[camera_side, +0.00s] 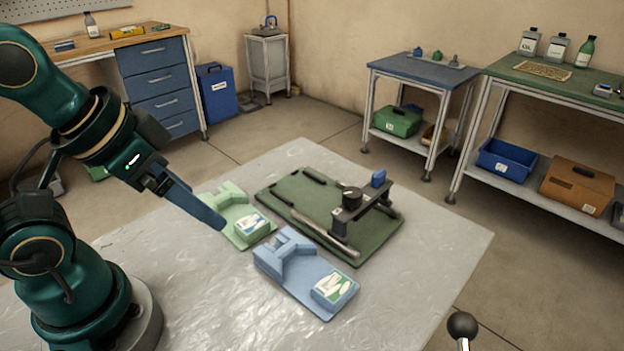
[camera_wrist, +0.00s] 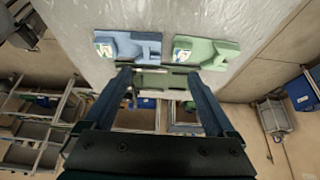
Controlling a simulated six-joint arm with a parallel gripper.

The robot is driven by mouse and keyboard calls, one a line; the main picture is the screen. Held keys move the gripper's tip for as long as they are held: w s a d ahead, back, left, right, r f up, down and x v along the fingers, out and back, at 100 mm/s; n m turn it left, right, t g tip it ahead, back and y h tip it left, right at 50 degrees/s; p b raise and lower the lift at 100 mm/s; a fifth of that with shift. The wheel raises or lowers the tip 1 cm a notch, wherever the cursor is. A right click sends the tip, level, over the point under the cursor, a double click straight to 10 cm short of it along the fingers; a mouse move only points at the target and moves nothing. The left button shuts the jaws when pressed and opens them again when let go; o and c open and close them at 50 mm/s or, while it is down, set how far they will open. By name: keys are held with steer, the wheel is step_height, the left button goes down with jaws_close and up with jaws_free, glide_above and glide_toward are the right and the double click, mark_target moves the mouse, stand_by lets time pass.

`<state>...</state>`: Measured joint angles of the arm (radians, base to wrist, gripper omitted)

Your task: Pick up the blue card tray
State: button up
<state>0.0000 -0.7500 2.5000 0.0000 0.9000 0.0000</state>
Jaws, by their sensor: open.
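The blue card tray (camera_side: 290,268) lies flat on the sheet-covered table, with a raised H-shaped block at one end and a green-and-white card (camera_side: 334,287) at the other. In the wrist view the blue tray (camera_wrist: 140,46) lies beyond the left fingertip. A similar pale green tray (camera_side: 237,208) lies behind it to the left; it also shows in the wrist view (camera_wrist: 214,52), beyond the right finger. My gripper (camera_side: 218,224) is open and empty. In the side view its fingers overlap the green tray, left of the blue one; their height is hard to tell. It also shows in the wrist view (camera_wrist: 160,74).
A dark green board (camera_side: 300,209) with a black clamp fixture (camera_side: 350,200) and rods lies just behind the blue tray. The table's front and right are clear. A ball-topped lever (camera_side: 462,326) stands at the near edge. Benches stand farther back.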

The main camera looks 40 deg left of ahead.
steer(key=w+d+r+n, duration=0.1)
steer(key=w+r+n, duration=0.15)
steer(key=w, duration=0.25)
steer(key=m+g, duration=0.1)
steer(key=g, duration=0.3)
glide_above(333, 285)
steer(key=w+a, duration=0.1)
steer(key=a, duration=0.1)
steer(key=f, duration=0.8)
steer(key=shift+w+d+f, duration=0.1)
steer(key=shift+w+f, duration=0.05)
steer(key=shift+w, duration=0.05)
steer(key=shift+m+g, duration=0.55)
steer(key=shift+g, duration=0.25)
steer(key=f, duration=0.2)
steer(key=s+d+f, duration=0.1)
steer(key=f, duration=0.4)
steer(key=shift+s+d+f, duration=0.25)
steer(key=shift+d+f, duration=0.1)
steer(key=shift+f, duration=0.7)
